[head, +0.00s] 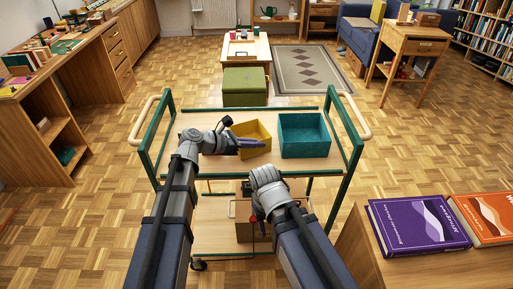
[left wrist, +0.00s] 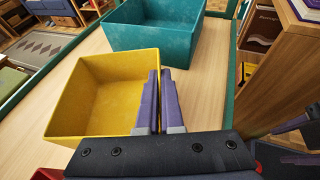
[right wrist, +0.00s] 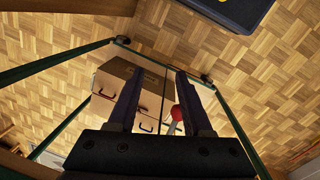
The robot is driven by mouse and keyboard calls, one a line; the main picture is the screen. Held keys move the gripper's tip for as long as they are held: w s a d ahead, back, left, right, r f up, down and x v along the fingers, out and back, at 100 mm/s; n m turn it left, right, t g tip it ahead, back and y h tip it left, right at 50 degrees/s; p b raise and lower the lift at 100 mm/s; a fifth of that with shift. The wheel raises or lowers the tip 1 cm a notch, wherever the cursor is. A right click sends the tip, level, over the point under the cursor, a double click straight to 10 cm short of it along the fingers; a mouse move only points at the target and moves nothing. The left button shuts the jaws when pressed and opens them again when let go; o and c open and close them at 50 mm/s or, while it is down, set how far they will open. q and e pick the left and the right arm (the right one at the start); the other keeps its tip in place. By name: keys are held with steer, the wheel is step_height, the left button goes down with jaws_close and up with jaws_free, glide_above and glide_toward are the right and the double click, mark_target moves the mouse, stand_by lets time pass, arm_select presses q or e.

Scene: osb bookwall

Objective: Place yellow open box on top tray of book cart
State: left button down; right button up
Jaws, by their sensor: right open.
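The yellow open box (head: 252,132) is over the top tray (head: 215,165) of the green-framed book cart, left of a teal open box (head: 305,135). It looks level and at or very near the tray surface; I cannot tell if it touches. In the left wrist view the yellow box (left wrist: 95,100) looks empty. My left gripper (head: 252,144) is at its near side. Its fingers (left wrist: 163,85) are close together astride one wall, partly hiding that wall. My right gripper (right wrist: 157,75) is open and empty, pointing down near the cart's near edge.
A wooden box (right wrist: 115,90) with handles is low in the cart, and a red knob (right wrist: 177,113) shows there. A desk with a purple book (head: 418,226) and an orange book (head: 485,215) stands right. A green stool (head: 244,86) is behind the cart. The tray's left part is clear.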

arm_select(q)
steer(key=shift+r, duration=0.1)
steer(key=c, duration=1.1)
jaws_free()
steer(key=shift+r, duration=0.15)
steer(key=shift+p+v, duration=2.3)
steer(key=shift+v, duration=3.7)
steer(key=shift+s+f, duration=0.1)
steer(key=shift+f, duration=0.1)
